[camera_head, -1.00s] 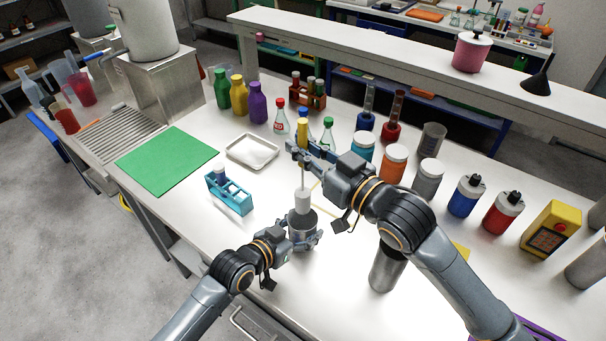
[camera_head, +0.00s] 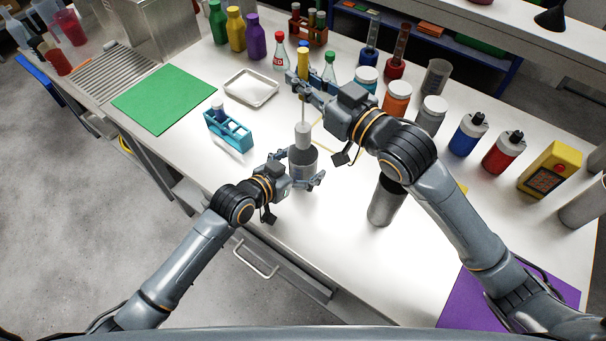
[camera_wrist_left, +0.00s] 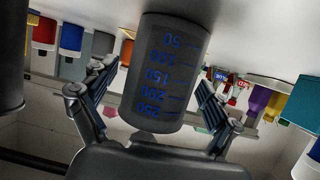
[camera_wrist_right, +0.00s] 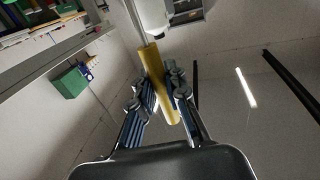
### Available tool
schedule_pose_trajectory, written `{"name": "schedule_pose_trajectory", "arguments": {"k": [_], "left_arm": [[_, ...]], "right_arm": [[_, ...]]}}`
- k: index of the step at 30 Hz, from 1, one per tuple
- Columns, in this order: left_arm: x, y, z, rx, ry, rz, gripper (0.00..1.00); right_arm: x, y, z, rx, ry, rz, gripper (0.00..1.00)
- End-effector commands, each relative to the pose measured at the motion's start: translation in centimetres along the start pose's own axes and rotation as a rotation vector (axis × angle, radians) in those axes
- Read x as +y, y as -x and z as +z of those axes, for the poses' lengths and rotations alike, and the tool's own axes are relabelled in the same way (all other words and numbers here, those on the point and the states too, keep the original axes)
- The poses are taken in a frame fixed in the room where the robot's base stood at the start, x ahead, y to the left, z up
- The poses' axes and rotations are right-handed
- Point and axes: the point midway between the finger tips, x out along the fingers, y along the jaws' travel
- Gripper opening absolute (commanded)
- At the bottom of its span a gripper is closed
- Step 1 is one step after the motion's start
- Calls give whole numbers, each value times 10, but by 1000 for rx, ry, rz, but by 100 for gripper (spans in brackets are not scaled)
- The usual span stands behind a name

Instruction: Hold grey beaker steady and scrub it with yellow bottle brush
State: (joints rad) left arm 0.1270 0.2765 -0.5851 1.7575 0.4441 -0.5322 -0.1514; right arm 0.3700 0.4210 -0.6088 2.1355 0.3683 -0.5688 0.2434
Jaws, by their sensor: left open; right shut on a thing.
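The grey beaker (camera_head: 303,172) stands upright on the white bench. In the left wrist view the beaker (camera_wrist_left: 165,75) shows blue volume marks and sits between the fingers. My left gripper (camera_head: 308,182) is open around the beaker, with a finger on each side and gaps visible. My right gripper (camera_head: 301,85) is shut on the yellow handle of the bottle brush (camera_head: 303,62), above the beaker. In the right wrist view the yellow handle (camera_wrist_right: 160,85) lies between the fingers. The brush's white head (camera_head: 302,136) points down at the beaker's mouth; how far it reaches inside is hidden.
A blue test-tube rack (camera_head: 229,131), a white tray (camera_head: 251,87) and a green mat (camera_head: 165,99) lie to the left. A metal cylinder (camera_head: 385,202) stands right of the beaker. Jars and bottles line the right and back. The bench front is clear.

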Motion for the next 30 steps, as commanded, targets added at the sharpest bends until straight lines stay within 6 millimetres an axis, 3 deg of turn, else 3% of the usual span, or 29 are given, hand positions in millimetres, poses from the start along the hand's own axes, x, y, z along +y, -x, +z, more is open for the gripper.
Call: {"name": "schedule_pose_trajectory", "arguments": {"k": [16, 21, 30], "left_arm": [[0, 100, 2, -4, -1, -1, 88], [0, 114, 1, -2, 0, 0, 88], [0, 117, 1, -2, 0, 0, 88]], "right_arm": [[0, 0, 0, 1, 0, 0, 0], [0, 0, 0, 1, 0, 0, 0], [0, 0, 0, 1, 0, 0, 0]]}}
